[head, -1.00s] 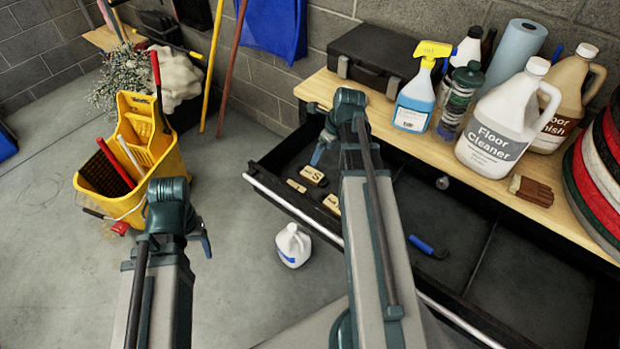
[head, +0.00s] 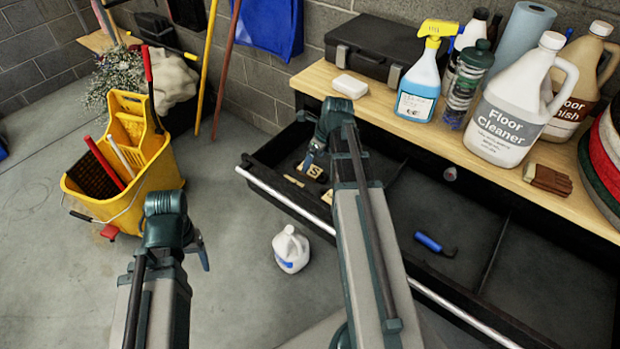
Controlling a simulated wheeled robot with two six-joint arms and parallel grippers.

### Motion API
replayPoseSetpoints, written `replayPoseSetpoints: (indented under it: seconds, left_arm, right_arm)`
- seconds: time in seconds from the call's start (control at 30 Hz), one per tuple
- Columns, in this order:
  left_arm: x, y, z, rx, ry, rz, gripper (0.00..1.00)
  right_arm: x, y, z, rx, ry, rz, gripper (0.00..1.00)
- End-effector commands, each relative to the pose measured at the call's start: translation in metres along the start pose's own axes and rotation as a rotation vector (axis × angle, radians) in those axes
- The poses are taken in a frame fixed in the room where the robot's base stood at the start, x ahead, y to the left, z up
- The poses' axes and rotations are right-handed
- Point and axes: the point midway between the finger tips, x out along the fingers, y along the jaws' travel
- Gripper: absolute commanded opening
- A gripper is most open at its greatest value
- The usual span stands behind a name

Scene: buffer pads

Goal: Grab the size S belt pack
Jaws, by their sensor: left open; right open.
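The size S belt pack (head: 315,172), a small tan block marked with a black S, lies in the left compartment of the open drawer (head: 400,262). Another tan block (head: 327,197) lies nearer the drawer front, partly hidden by my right arm. A thin tan piece (head: 294,181) lies to the left. My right gripper (head: 307,161) is open and appears just above and left of the S pack in the picture; I cannot tell whether they touch. My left gripper (head: 204,256) is open and empty over the floor, left of the drawer.
A blue-handled tool (head: 434,244) lies in the middle compartment. The bench top (head: 390,112) above holds a white block (head: 350,87), spray bottle (head: 417,90) and floor cleaner jug (head: 515,110). A white jug (head: 291,250) and yellow mop bucket (head: 140,185) stand on the floor.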

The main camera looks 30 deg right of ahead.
Motion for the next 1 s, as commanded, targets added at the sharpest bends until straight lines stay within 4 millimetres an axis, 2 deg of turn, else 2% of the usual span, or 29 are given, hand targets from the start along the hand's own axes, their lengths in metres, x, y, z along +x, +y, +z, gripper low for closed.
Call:
replayPoseSetpoints:
  seconds: [0.27,0.7,0.97,1.0]
  left_arm:
    - [0.005,0.001,0.0,0.0,0.0,0.0,0.7]
    - [0.052,0.005,-0.003,0.001,0.0,0.0,0.7]
    - [0.051,0.005,-0.003,0.001,0.0,0.0,0.7]
    - [0.051,0.005,-0.003,0.001,0.0,0.0,0.7]
  right_arm:
    - [0.006,-0.001,0.0,0.0,0.0,0.0,0.93]
    - [0.054,-0.004,-0.002,-0.001,0.0,0.0,0.93]
    - [0.053,-0.004,-0.001,0.0,0.0,0.0,0.93]
    - [0.053,-0.004,-0.001,0.0,0.0,0.0,0.89]
